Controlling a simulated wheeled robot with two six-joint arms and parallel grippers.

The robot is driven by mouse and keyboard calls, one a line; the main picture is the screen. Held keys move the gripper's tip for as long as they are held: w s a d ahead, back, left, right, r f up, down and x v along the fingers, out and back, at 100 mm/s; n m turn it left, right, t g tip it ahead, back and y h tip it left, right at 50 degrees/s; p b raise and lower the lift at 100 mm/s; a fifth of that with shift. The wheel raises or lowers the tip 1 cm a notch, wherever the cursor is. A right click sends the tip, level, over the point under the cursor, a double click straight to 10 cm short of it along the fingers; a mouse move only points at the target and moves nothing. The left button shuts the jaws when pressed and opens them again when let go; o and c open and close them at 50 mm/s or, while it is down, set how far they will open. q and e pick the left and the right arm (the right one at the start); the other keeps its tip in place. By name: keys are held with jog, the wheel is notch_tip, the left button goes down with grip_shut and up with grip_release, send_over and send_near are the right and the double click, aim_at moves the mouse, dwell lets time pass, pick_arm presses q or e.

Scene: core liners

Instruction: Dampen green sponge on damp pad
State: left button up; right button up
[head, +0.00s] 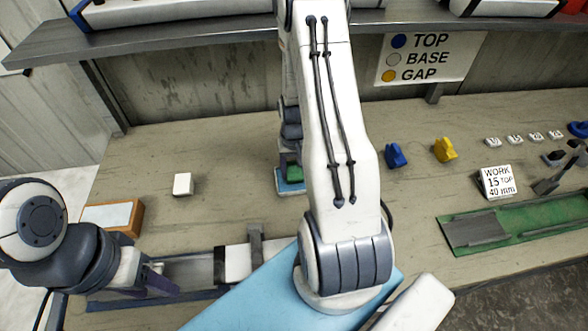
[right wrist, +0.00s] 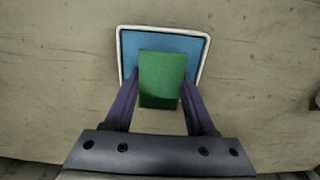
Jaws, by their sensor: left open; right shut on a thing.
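The green sponge (right wrist: 162,80) is between the two purple fingers of my right gripper (right wrist: 160,88) in the right wrist view. It lies over the blue damp pad (right wrist: 184,46), which has a pale rim. I cannot tell whether the sponge touches the pad. In the head view the sponge (head: 294,173) and the pad (head: 288,186) show partly, behind my right arm. My left gripper (head: 160,280) is open and empty at the lower left, by the core tray, apart from the sponge and pad.
A core tray (head: 190,268) lies at the front left. A white block (head: 183,184) and a wood-edged white tile (head: 110,216) are behind it. Blue (head: 396,156) and yellow (head: 444,150) pieces, a work card (head: 497,182) and a green tray (head: 520,224) are on the right. A shelf (head: 190,32) spans the back.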

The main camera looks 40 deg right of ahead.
aim_at(294, 169)
notch_tip(294, 169, up, 7)
jog(key=p, duration=0.6)
jog(key=shift+f, duration=0.1)
dwell(0.8)
